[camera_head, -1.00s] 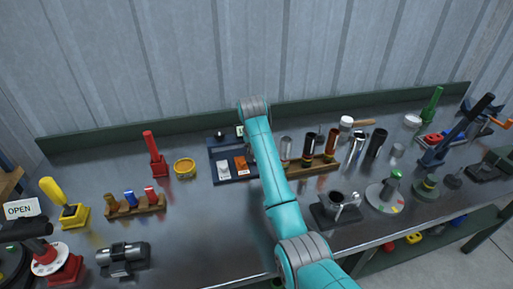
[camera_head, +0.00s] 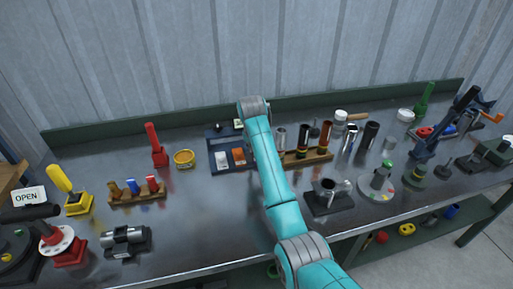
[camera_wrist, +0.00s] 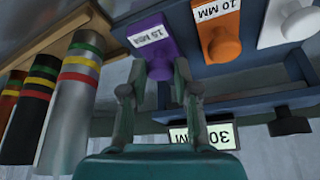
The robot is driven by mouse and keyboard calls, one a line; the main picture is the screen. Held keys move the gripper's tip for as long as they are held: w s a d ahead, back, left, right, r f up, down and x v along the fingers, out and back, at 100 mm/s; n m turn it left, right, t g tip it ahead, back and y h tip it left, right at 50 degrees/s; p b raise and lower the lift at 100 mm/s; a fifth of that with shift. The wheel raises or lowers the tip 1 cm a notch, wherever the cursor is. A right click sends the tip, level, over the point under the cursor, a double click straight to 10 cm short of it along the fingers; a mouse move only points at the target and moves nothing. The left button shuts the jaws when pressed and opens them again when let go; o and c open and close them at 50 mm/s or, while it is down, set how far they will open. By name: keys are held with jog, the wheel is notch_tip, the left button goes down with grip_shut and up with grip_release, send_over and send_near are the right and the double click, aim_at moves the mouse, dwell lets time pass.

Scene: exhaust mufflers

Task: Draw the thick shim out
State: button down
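The thick shim is the purple piece labelled 15 MM (camera_wrist: 152,38); it sits in a blue holder (camera_wrist: 250,76) beside an orange 10 MM shim (camera_wrist: 220,22) and a white shim (camera_wrist: 296,18). My gripper (camera_wrist: 160,75) has its two fingers on either side of the purple shim's knob. They look parted, with a narrow gap to the knob; contact is not clear. In the head view the blue holder (camera_head: 213,143) shows the white (camera_head: 221,158) and orange (camera_head: 238,155) shims, while my arm hides the purple shim and my gripper.
A display reading 30 MM (camera_wrist: 203,136) stands by the holder. A wooden rack (camera_head: 318,156) with banded metal tubes (camera_wrist: 74,90) stands close on the tube side. The bench front-centre is clear.

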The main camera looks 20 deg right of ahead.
jog(key=c, duration=1.1)
grip_release()
jog(key=shift+s+f, duration=0.15)
jog(key=shift+s, duration=0.05)
jog(key=shift+c, duration=0.2)
jog(key=v, duration=1.2)
